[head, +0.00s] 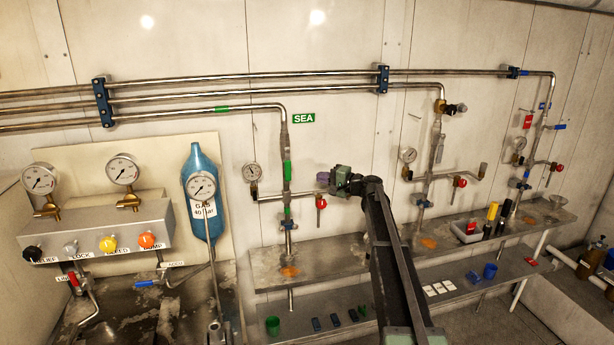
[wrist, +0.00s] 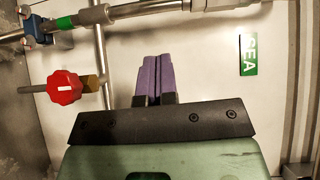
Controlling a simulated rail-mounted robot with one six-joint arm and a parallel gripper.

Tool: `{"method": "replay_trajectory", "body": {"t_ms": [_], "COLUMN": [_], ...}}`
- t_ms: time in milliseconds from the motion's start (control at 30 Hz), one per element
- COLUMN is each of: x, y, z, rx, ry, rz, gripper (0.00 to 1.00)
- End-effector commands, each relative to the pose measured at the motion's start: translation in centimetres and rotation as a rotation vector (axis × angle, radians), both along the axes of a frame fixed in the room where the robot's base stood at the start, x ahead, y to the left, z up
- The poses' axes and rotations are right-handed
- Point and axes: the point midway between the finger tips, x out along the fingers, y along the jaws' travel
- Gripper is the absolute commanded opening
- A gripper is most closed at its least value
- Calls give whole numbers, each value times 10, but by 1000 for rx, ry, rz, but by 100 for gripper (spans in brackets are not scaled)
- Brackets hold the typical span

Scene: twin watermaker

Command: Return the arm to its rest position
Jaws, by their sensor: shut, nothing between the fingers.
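My gripper (wrist: 153,80) shows in the wrist view with its two purple fingers pressed together and nothing between them. In the head view my gripper (head: 323,177) is raised in front of the wall, near the pipe branch under the green SEA sign (head: 304,118). A red valve knob (wrist: 64,87) is to the left of the fingers in the wrist view, apart from them. The same red valve (head: 321,202) hangs just below the gripper in the head view. The exact gap to the wall and pipes is hard to tell.
Long steel pipes (head: 240,76) run along the wall above. A gauge panel (head: 97,230) and blue gas bottle (head: 203,200) stand at left. Another pipe column (head: 432,165) stands right of my arm.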

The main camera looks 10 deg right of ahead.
Motion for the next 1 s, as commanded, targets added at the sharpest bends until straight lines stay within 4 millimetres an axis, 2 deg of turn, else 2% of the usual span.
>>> {"method": "replay_trajectory", "body": {"t_ms": [100, 233, 533, 567, 633, 667, 767, 800, 867, 900, 967, 1000], "x": [-21, -31, -34, -36, -54, -69, -138, -172, -226, -262, -319, -356], "y": [-20, -32, -34, -32, -25, -20, 9, 24, 45, 56, 70, 77], "z": [0, 0, -2, -5, -22, -32, -74, -92, -117, -132, -149, -157], "rx": [0, 0, -6, -25, -119, -176, -413, -521, -686, -797, -963, -1070], "ry": [0, 0, 4, 12, 55, 83, 205, 263, 353, 412, 496, 548], "rz": [-2, -1, 11, 20, 57, 76, 167, 214, 285, 329, 393, 431], "gripper": [0, 0, 0, 0, 0, 0, 0, 0, 0, 0, 0, 0]}}
